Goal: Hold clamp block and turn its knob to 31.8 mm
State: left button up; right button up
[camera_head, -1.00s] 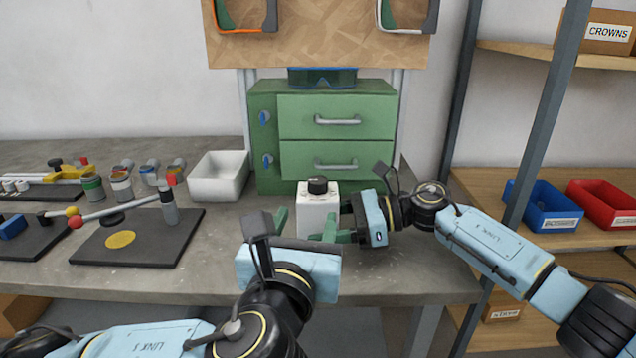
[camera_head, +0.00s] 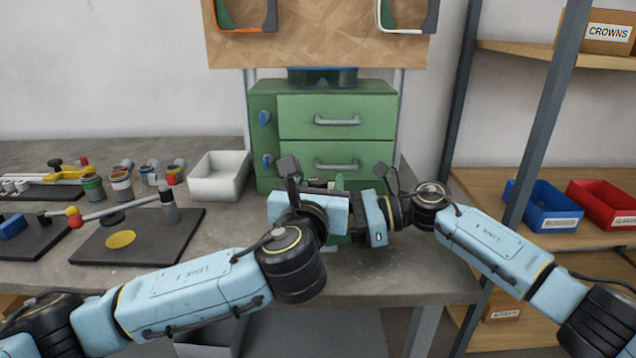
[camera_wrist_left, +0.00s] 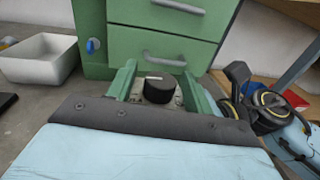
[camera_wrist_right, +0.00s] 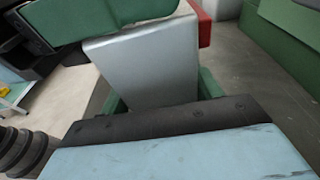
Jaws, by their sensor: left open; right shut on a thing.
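The clamp block shows pale grey in the right wrist view (camera_wrist_right: 140,62); in the head view my left arm mostly hides it. My right gripper (camera_wrist_right: 163,92) is shut on the block, with green fingers at its sides. The block's black round knob (camera_wrist_left: 160,89), with a white mark on top, shows in the left wrist view. My left gripper (camera_wrist_left: 158,78) is open, with one green finger on each side of the knob. I cannot tell whether the fingers touch it. No scale reading is legible.
A green drawer cabinet (camera_head: 335,128) stands right behind the block. A white bin (camera_head: 218,178) is to its left, and a dark board with a yellow disc (camera_head: 120,240) lies further left. The bench front is clear. A shelf with blue (camera_head: 543,207) and red bins is at the right.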

pick_arm(q)
jog(key=c, duration=1)
jog(key=shift+o, duration=0.2)
jog(key=shift+n+y, duration=0.4)
jog(key=shift+y, duration=0.2)
jog(key=n+y, duration=0.2)
jog(key=y, duration=0.1)
jog(key=n+y, duration=0.1)
jog(key=y, duration=0.2)
jog(key=shift+n, duration=0.4)
jog(key=shift+n+g+y, duration=0.85)
jog(key=shift+n+y, duration=0.25)
jog(key=shift+y, duration=0.5)
jog(key=shift+n+g+y, duration=0.85)
jog(key=shift+n+y, duration=0.25)
jog(key=shift+y, duration=0.5)
jog(key=shift+a, duration=0.1)
